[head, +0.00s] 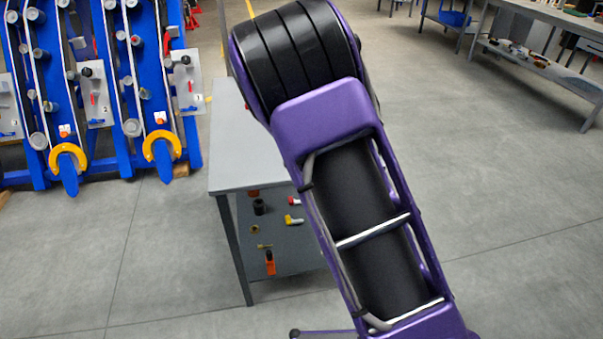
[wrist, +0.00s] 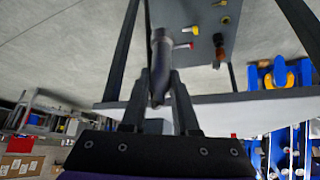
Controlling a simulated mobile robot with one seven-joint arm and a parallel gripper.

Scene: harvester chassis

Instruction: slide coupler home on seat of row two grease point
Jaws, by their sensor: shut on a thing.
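In the wrist view my gripper (wrist: 159,85) is shut on a dark, roughly cylindrical coupler (wrist: 160,50). The coupler points away from my palm, and a worktable's pale top edge lies behind it. In the head view my purple and black arm crosses the middle, and my gripper and the coupler are not seen. The blue harvester chassis (head: 122,170) stands at the left with several rows. Grey plates carry small grease fittings; one plate (head: 97,95) is in the middle and another (head: 188,82) at the right. Their numbers are too small to read surely. The coupler is apart from them.
A grey worktable (head: 238,150) stands between my arm and the chassis; its lower shelf (head: 290,250) holds several small parts. Yellow hooked pieces (head: 161,146) stick out low on the chassis. A bench (head: 545,60) stands at the far right. Open floor lies around the table.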

